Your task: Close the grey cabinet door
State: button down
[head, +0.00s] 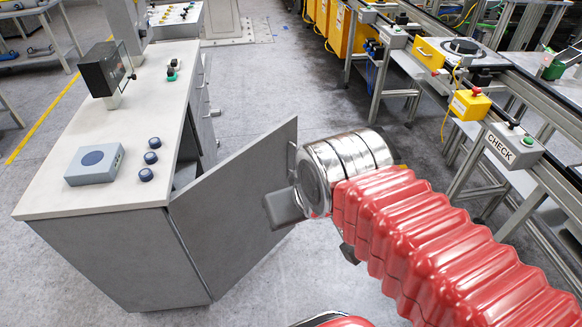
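The grey cabinet (120,262) stands at the left with a light top. Its grey door (235,200) is swung open toward the right, hinged at the cabinet's near corner. A dark opening shows between the door and the cabinet. My gripper (284,207) is at the door's free edge, on the right of the door and near its handle (292,158). Only a grey part of the gripper shows, overlapping the door's outer edge. Whether it touches the door or handle, and whether its fingers are open, cannot be told. My red sleeved arm comes in from the lower right.
On the cabinet top are a blue-grey box (95,164), dark round knobs (150,158) and a black monitor (104,68). A conveyor frame (510,150) with a CHECK box (513,145) runs along the right. Grey floor (265,95) is clear behind the door.

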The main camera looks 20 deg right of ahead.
aim_at(219, 217)
jog(key=z, duration=0.05)
jog(key=i, duration=1)
jog(key=u, duration=0.05)
